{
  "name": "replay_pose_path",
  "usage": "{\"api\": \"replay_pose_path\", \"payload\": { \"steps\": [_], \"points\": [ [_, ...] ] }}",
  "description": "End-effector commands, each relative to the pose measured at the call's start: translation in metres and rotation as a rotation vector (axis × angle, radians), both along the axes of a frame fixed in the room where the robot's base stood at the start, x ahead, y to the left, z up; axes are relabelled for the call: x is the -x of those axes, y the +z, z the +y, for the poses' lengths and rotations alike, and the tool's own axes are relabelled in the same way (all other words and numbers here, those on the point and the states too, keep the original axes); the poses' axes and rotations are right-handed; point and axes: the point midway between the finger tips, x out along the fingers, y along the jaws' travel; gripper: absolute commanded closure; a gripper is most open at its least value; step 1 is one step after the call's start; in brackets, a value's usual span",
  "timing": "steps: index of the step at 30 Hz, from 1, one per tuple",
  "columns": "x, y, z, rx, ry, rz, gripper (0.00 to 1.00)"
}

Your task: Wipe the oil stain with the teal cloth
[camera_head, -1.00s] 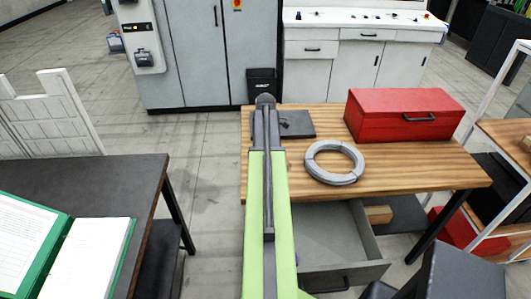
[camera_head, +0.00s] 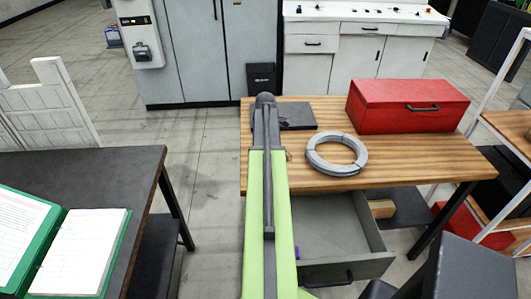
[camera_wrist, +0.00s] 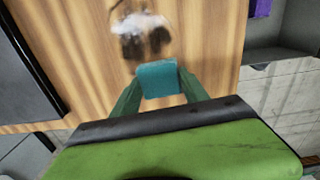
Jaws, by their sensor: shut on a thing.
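The teal cloth (camera_wrist: 158,79) is held between the two fingers of my gripper (camera_wrist: 159,84) in the wrist view. My gripper is shut on it, over the wooden tabletop. A dark, blurred stain with a whitish patch (camera_wrist: 145,40) lies on the wood just beyond the cloth, near the top of the wrist view. I cannot tell whether the cloth touches the wood. In the head view my arm hides the gripper, cloth and stain.
The wooden workbench (camera_head: 420,172) holds a red toolbox (camera_head: 405,107), a grey cable coil (camera_head: 337,155) and a dark flat object (camera_head: 297,116). Its drawer (camera_head: 340,270) stands open, with a purple item (camera_wrist: 260,8). A dark table with a green binder (camera_head: 40,225) is at left.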

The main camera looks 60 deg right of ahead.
Motion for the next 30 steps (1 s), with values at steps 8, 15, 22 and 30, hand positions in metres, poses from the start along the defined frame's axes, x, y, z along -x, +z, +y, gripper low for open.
{"api": "replay_pose_path", "payload": {
  "steps": [8,15,22,30],
  "points": [
    [0.0,-0.006,0.0,0.0,0.001,0.0,0.8],
    [-0.001,-0.01,0.0,0.0,0.001,0.0,0.8],
    [-0.001,-0.015,0.001,0.0,0.001,0.0,0.8],
    [-0.001,-0.02,0.001,0.0,0.002,0.0,0.8]
  ]
}}
